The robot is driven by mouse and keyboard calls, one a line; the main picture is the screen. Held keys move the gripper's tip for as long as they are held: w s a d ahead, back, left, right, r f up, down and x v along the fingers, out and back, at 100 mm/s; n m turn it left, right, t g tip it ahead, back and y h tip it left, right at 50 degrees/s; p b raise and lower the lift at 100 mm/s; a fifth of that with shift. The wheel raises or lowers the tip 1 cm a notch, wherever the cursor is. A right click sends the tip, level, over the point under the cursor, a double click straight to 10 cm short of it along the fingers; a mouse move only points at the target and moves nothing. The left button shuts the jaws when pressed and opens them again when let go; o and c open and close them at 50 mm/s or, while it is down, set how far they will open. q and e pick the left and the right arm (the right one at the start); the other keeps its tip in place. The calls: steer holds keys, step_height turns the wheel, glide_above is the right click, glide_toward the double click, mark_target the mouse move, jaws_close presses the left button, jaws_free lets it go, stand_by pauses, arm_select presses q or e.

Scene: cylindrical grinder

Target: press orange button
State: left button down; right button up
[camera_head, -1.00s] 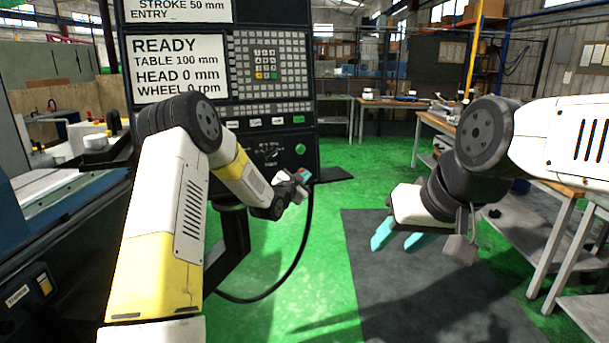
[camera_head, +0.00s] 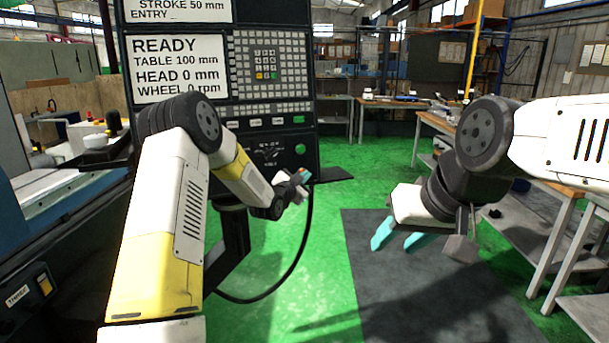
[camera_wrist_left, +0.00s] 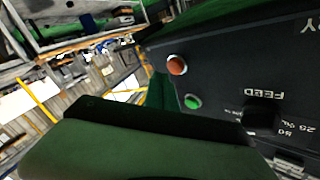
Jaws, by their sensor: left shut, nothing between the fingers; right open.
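The orange button (camera_wrist_left: 177,65) shows in the left wrist view on the dark panel, above a green button (camera_wrist_left: 193,102). In the head view I cannot make out the orange button. My left gripper (camera_head: 303,175) is shut and empty, in front of the lower right part of the control panel (camera_head: 222,150). In the left wrist view its fingertips (camera_wrist_left: 160,90) show as a dark green shape, just left of the two buttons; I cannot tell the exact gap. My right gripper (camera_head: 396,241) is open and empty, above the dark floor mat, away from the panel.
The green button also shows in the head view (camera_head: 300,148). A black knob (camera_wrist_left: 262,115) marked FEED sits beside the buttons. A black cable (camera_head: 300,250) hangs below the panel. Workbenches (camera_head: 392,103) stand behind. The green floor between is clear.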

arm_select(q)
steer(key=shift+w+a, duration=0.15)
steer(key=shift+w, duration=0.2)
steer(key=shift+w+a+f, duration=0.1)
steer(key=shift+w+a, duration=0.1)
steer(key=shift+w, duration=0.15)
stand_by(0.6)
stand_by(0.4)
steer(key=shift+s+d, duration=0.35)
steer(key=shift+s, duration=0.4)
steer(key=shift+s, duration=0.1)
steer(key=s, duration=0.1)
steer(key=s+d, duration=0.1)
steer(key=s, duration=0.1)
steer(key=s+r, duration=0.1)
steer(key=shift+s+d, duration=0.2)
steer(key=shift+d, duration=0.2)
steer(key=shift+r, duration=0.15)
